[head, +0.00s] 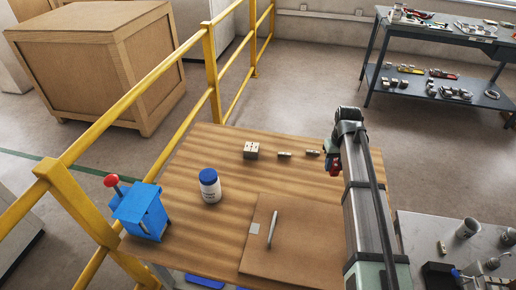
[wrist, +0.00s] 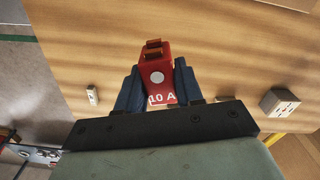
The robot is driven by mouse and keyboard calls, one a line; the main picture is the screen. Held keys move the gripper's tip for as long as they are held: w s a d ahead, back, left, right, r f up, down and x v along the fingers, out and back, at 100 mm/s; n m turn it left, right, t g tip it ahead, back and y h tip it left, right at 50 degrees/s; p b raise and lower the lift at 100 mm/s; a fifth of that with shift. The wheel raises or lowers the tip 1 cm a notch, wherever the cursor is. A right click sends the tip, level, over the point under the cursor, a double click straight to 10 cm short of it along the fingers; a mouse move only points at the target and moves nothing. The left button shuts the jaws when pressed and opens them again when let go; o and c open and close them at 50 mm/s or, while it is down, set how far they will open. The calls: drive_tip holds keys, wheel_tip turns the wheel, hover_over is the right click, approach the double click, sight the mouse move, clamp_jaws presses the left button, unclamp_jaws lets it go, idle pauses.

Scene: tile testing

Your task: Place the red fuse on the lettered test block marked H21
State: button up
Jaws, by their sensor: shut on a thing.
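The red fuse, marked 10 A, (wrist: 156,75) is between the fingers of my gripper (wrist: 158,88) in the wrist view, held above the wooden table. In the head view the fuse shows as a small red patch (head: 334,169) at the end of my arm, near the table's far right. A cube-shaped block with marks on its face (head: 251,150) stands on the table left of my gripper; it also shows at the right of the wrist view (wrist: 281,103). Two small pale blocks (head: 285,154) (head: 312,152) lie between. I cannot read H21 on any block.
A white bottle with a blue lid (head: 210,186) and a blue box with a red knob (head: 143,212) stand on the table's left. A brown board (head: 258,263) lies at the front. A yellow railing (head: 213,75) runs along the left side. The middle of the table is clear.

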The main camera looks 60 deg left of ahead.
drive_tip(key=s+a+r+n, duration=0.1)
drive_tip(key=s+a+n, duration=0.1)
drive_tip(key=s+a, duration=0.65)
drive_tip(key=s+a+r+n, duration=0.15)
drive_tip(key=s+a, duration=0.45)
drive_tip(key=a, duration=0.6)
wheel_tip(320, 180, up, 2)
drive_tip(key=m, duration=0.7)
hover_over(252, 146)
drive_tip(key=shift+f, duration=4.95)
drive_tip(key=shift+f, duration=0.1)
drive_tip(key=o, duration=1.1)
